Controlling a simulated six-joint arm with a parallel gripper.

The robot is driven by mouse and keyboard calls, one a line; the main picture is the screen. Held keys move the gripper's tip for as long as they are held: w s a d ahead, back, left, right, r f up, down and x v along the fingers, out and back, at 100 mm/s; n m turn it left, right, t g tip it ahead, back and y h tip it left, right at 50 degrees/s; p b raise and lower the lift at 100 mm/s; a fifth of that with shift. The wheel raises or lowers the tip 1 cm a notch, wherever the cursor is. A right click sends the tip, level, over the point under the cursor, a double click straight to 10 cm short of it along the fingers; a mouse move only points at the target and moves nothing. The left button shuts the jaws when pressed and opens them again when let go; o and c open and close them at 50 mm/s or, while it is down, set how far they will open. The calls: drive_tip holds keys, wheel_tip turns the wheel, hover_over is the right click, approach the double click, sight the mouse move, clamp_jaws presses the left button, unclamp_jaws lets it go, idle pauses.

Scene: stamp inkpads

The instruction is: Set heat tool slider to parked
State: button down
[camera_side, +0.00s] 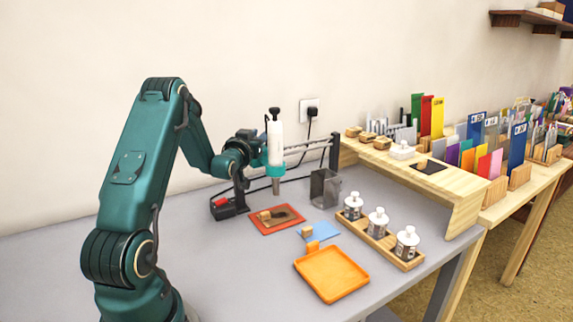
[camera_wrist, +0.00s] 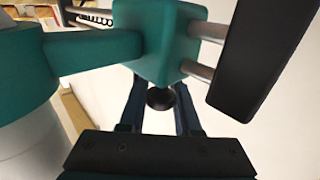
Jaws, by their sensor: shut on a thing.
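The heat tool (camera_side: 275,140) is a white upright cylinder with a black top and a metal nozzle pointing down. It sits in a teal slider carriage (camera_wrist: 158,40) on two horizontal metal rails (camera_side: 307,147), nearer their left end. In the side view its nozzle is above an orange-red mat (camera_side: 262,231) bearing a dark panel and a small wooden block. My gripper (camera_wrist: 161,101) is shut on a round black knob (camera_wrist: 160,98) on the carriage. In the side view my gripper (camera_side: 250,147) is partly hidden by my wrist.
A dark post (camera_side: 335,152) holds the rails' right end, and a black base with a red switch (camera_side: 220,202) stands at left. A metal cup (camera_side: 324,188), orange tray (camera_side: 331,274), blue sheet (camera_side: 321,231) and bottle rack (camera_side: 379,242) stand to the right.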

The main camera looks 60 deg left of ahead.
drive_tip(key=shift+w, duration=0.1)
drive_tip(key=w, duration=1.5)
drive_tip(key=shift+w+d, duration=0.1)
drive_tip(key=shift+w, duration=0.1)
drive_tip(key=c, duration=0.6)
unclamp_jaws()
drive_tip(key=shift+s, duration=0.15)
drive_tip(key=shift+v, duration=2.45)
